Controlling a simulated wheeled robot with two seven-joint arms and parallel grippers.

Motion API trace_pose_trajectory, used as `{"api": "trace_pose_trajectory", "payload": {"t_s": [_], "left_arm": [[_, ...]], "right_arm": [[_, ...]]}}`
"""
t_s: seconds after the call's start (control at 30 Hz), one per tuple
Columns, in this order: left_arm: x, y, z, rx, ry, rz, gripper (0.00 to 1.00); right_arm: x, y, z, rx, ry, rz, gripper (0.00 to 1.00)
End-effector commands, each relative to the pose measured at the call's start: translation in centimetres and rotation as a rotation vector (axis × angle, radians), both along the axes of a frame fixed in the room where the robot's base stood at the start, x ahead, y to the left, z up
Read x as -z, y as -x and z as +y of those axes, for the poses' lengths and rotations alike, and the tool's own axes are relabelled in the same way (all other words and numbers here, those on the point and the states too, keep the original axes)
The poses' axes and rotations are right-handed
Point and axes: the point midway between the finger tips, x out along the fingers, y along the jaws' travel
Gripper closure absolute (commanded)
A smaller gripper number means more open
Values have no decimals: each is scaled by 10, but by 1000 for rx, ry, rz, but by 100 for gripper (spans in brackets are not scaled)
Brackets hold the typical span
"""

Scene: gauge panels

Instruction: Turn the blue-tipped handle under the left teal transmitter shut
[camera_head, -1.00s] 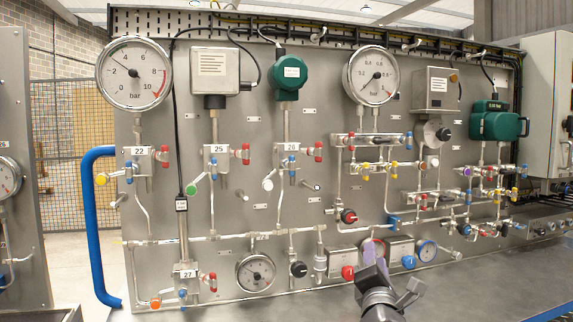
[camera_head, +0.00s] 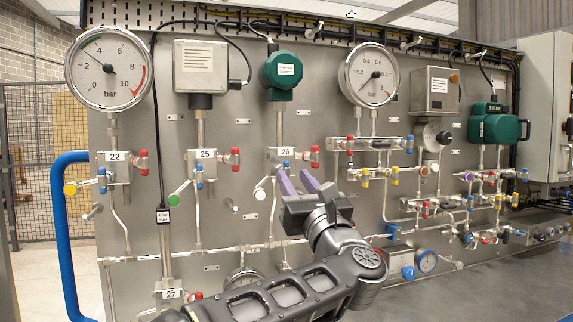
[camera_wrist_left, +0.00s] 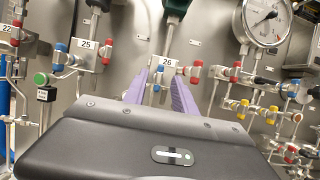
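The left teal transmitter (camera_head: 282,75) hangs on the panel above the valve block labelled 26 (camera_head: 287,153). The small blue-tipped handle (camera_head: 286,165) is at the front of that block; it also shows in the left wrist view (camera_wrist_left: 157,88), between the fingers in the picture. My left gripper (camera_head: 297,176) is open, its purple fingers apart and pointing at the block from just below. Contact with the handle cannot be told. In the left wrist view the left gripper (camera_wrist_left: 158,78) appears empty. My right gripper is out of view.
A red-tipped handle (camera_head: 314,158) sits right of block 26 and a white-tipped one (camera_head: 259,193) at its lower left. Block 25 (camera_head: 207,154) is to the left, with its own blue and red handles. A pressure gauge (camera_head: 368,75) and crowded valves are to the right.

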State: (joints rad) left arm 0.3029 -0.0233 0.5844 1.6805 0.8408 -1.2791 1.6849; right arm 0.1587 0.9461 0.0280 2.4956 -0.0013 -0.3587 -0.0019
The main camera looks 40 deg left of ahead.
Motion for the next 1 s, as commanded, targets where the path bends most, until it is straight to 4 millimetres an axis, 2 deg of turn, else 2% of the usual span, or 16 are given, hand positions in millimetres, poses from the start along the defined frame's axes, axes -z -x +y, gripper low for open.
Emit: {"api": "trace_pose_trajectory", "payload": {"t_s": [0.2,0.33,0.7,1.0], "left_arm": [[-17,-18,28,-3,1,0,67],[-22,-26,39,-1,0,0,67],[-22,-30,43,1,-1,0,67],[-22,-30,43,1,-1,0,92]], "right_arm": [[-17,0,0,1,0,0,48],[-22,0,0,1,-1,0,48],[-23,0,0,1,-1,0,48],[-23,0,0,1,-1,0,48]]}}
